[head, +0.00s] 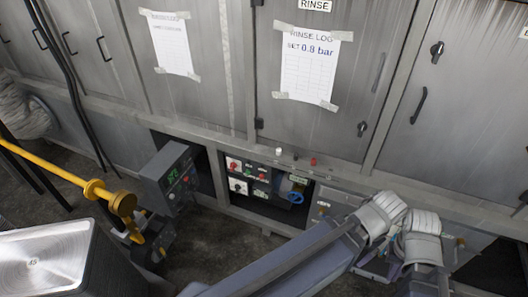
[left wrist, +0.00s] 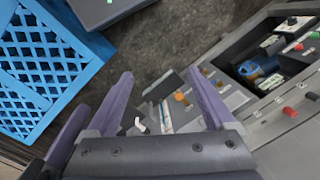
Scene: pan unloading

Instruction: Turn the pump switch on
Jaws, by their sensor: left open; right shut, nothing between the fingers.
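The recessed control panel (head: 262,203) is low in the cabinet wall. It carries a red knob plate (head: 233,164), a black knob plate (head: 238,186) and small red and green controls. Its labels are too small to read, so I cannot tell which is the pump switch. A blue-handled valve (head: 296,197) is at its right; it also shows in the left wrist view (left wrist: 258,72). My left gripper (left wrist: 164,82) is open and empty, apart from the panel. My right gripper (head: 397,268) is at the lower right, away from the panel and partly hidden by arm links.
A box with a green display (head: 167,179) stands left of the panel. A yellow bar (head: 50,168) and metal box (head: 60,255) are farther left. A blue crate (left wrist: 48,65) is left of my left gripper. Bare floor (head: 215,240) lies before the panel.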

